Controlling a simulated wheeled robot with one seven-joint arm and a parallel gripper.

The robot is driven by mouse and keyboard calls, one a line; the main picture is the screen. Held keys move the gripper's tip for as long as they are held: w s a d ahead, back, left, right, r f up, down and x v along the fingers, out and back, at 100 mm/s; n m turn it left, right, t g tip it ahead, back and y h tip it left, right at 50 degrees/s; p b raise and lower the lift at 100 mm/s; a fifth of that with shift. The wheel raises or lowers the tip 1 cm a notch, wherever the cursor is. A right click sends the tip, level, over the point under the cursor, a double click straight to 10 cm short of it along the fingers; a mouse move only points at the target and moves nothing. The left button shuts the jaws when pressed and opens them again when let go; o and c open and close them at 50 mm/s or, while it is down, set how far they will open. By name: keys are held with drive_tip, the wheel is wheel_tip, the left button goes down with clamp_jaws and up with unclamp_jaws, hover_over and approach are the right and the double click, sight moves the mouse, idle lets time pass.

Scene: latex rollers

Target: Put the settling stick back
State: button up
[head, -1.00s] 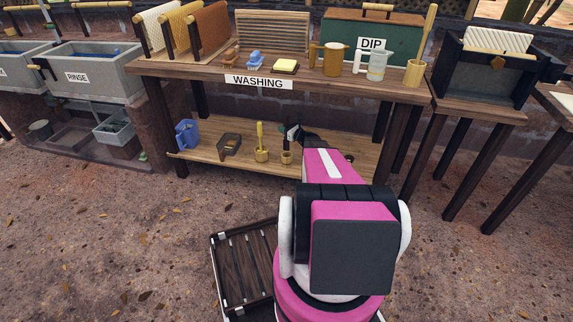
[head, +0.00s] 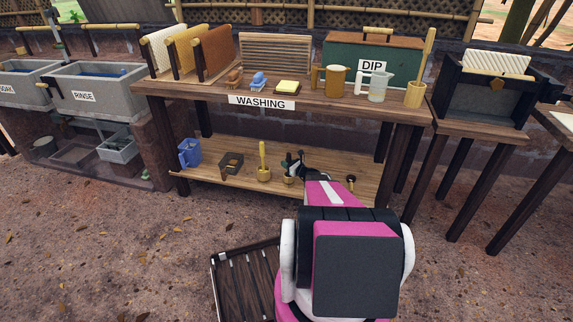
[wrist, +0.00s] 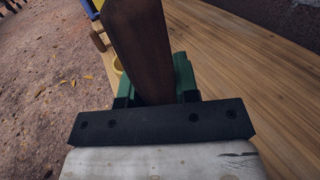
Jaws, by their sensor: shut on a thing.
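In the wrist view, my gripper (wrist: 155,85) has green fingers shut on a dark brown wooden stick (wrist: 141,38), which I take to be the settling stick. In the head view, my gripper (head: 293,163) is over the lower shelf, just above a small yellow cup (head: 288,180). The stick is too small to make out there.
The lower shelf (head: 225,188) also holds a blue jug (head: 189,152), a dark box (head: 231,162) and a yellow cup with a stick (head: 263,163). The tabletop (head: 215,91) above carries brushes, mugs and a tall stick in a cup (head: 415,94). A slatted crate (head: 243,280) lies on the ground.

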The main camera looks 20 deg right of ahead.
drive_tip(key=o, duration=0.6)
drive_tip(key=shift+f, duration=0.2)
drive_tip(key=o, duration=0.4)
drive_tip(key=shift+r, duration=0.2)
